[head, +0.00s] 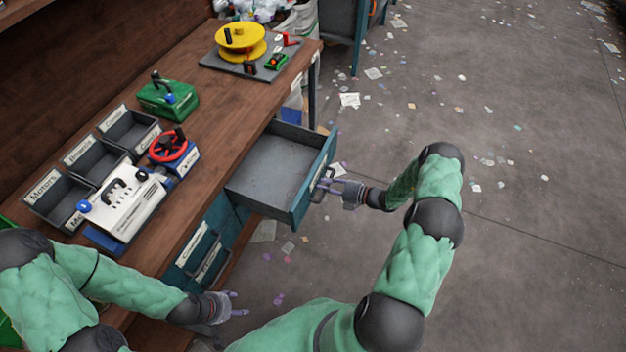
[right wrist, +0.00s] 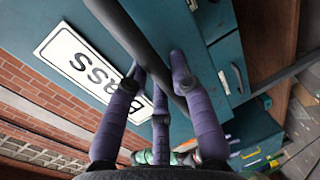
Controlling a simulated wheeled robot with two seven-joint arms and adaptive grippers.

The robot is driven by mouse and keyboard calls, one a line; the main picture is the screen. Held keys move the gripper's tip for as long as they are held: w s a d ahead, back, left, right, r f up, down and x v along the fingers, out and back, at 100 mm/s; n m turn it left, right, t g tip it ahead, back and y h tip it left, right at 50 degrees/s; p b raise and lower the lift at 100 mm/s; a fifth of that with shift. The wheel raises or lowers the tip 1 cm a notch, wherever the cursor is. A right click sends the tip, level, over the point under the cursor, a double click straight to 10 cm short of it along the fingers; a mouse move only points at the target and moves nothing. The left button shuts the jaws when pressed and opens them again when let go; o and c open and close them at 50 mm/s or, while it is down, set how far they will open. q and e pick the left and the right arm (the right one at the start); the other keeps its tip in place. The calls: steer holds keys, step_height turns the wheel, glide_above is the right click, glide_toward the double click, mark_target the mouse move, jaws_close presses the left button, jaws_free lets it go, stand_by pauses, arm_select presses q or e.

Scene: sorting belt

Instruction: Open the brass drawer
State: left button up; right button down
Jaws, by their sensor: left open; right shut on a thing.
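The brass drawer (head: 283,165) is pulled well out from under the workbench in the head view, and its grey inside looks empty. Its teal front carries a dark bar handle (head: 322,184). In the right wrist view the white label (right wrist: 85,70) reads "BRASS", and the dark handle (right wrist: 135,38) runs between my purple fingers. My right gripper (head: 334,186) is shut on the handle, reaching from the right; its fingers also show in the right wrist view (right wrist: 160,95). My left gripper (head: 234,304) is open and empty, low in front of the bench near the lower drawers.
Other drawers with labels (head: 196,246) sit shut below the bench top at left. On the wooden bench (head: 215,120) stand labelled bins (head: 62,195), a white box (head: 122,205), a green box (head: 168,98) and a yellow reel (head: 240,40). The floor (head: 500,220) at right is open, with scattered scraps.

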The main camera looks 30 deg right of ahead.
steer(key=shift+s+d, duration=0.3)
steer(key=shift+s, duration=0.1)
steer(key=c, duration=1)
jaws_free()
steer(key=shift+c, duration=0.2)
steer(key=v, duration=1.2)
steer(key=shift+f, duration=0.1)
